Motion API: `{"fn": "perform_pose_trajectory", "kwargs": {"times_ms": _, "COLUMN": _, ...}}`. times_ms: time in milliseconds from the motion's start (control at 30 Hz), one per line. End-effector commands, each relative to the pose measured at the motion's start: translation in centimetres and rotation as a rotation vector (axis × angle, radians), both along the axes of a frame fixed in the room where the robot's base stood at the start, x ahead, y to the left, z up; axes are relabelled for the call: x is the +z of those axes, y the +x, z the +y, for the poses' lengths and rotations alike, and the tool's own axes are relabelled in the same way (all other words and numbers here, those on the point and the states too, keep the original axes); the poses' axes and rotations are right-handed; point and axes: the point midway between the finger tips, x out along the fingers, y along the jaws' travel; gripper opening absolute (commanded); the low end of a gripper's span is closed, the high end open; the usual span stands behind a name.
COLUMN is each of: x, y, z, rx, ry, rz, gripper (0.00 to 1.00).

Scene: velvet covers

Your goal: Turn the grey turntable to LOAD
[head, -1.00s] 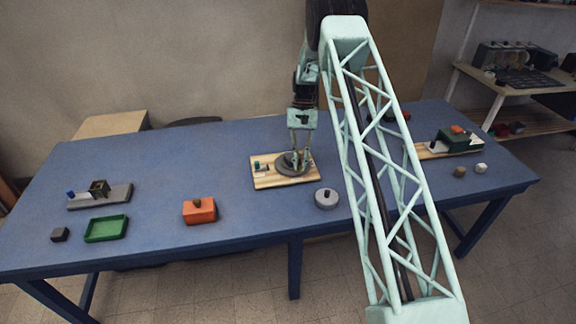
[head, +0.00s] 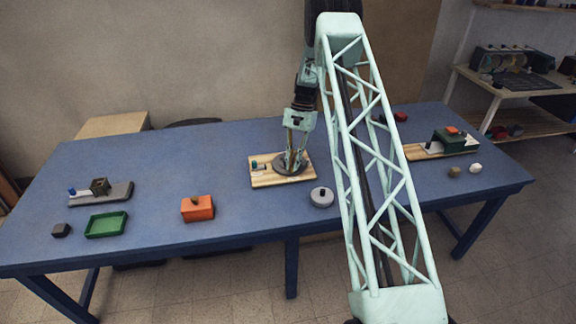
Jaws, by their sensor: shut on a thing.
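The grey turntable (head: 283,171) is a dark round disc on a pale wooden board (head: 264,183) near the middle of the blue table. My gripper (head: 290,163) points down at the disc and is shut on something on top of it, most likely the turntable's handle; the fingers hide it. A small teal piece and a pale label (head: 259,165) sit on the board's left part. The lettering is too small to read, so I cannot tell which mark the turntable points to.
A grey round lidded pot (head: 321,197) stands right of the board. An orange box (head: 197,208), a green tray (head: 107,225), a dark block (head: 61,230) and a grey-based fixture (head: 103,193) lie to the left. A dark green device (head: 455,142) stands at right. Table between them is clear.

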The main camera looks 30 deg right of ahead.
Motion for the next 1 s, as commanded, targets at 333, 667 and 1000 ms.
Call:
{"fn": "perform_pose_trajectory", "kwargs": {"times_ms": 333, "x": 0.01, "y": 0.01, "z": 0.00, "rx": -0.004, "ry": 0.000, "rz": 0.000, "gripper": 0.00}}
{"fn": "perform_pose_trajectory", "kwargs": {"times_ms": 667, "x": 0.01, "y": -0.01, "z": -0.02, "rx": -0.004, "ry": 0.000, "rz": -0.001, "gripper": 0.15}}
{"fn": "perform_pose_trajectory", "kwargs": {"times_ms": 1000, "x": 0.79, "y": 0.20, "z": -0.34, "rx": -0.004, "ry": 0.000, "rz": -0.001, "gripper": 0.15}}
